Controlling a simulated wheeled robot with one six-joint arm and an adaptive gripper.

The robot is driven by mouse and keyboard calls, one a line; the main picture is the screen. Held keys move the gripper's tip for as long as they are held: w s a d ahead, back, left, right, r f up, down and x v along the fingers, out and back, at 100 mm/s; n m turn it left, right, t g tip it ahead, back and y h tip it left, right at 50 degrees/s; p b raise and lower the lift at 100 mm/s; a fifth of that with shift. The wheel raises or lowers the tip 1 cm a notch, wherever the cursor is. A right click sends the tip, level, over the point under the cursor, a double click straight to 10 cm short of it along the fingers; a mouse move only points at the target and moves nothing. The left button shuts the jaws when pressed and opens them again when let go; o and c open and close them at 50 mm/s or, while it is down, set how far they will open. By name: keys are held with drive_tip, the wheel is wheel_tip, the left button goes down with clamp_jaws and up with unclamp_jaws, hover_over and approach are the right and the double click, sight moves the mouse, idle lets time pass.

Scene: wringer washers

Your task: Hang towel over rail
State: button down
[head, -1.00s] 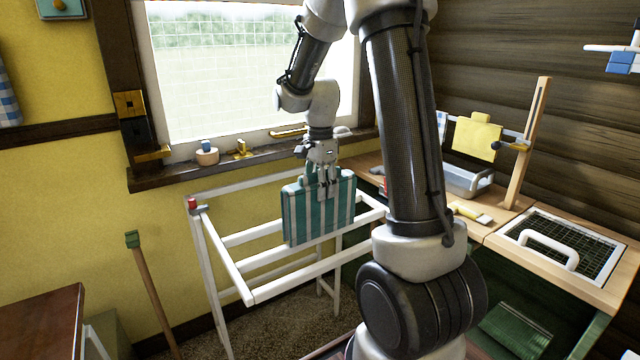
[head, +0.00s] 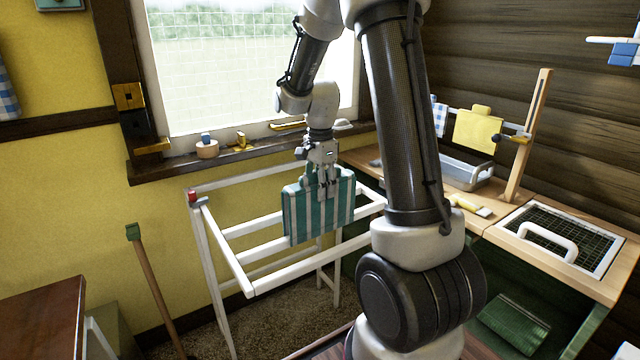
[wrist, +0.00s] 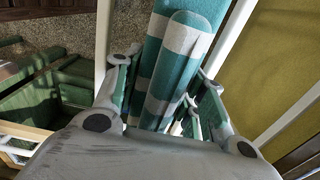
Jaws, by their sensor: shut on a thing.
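A green-and-white striped towel (head: 318,211) hangs in folded form at the white drying rack, among its rails. My gripper (head: 327,190) is above it with its fingers down and shut on the towel's top part. In the wrist view the striped towel (wrist: 178,60) lies between my gripper's fingers (wrist: 165,105). The rack's front rail (head: 310,273) passes below and in front of the towel. Whether the towel rests on a rail behind it is hidden.
A green-topped pole (head: 150,280) leans at left.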

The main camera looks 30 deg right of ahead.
sight(320, 205)
drive_tip(key=shift+f, duration=2.85)
drive_tip(key=shift+f, duration=3.8)
drive_tip(key=c, duration=0.8)
unclamp_jaws()
drive_tip(key=shift+o, duration=0.2)
drive_tip(key=shift+r, duration=3.55)
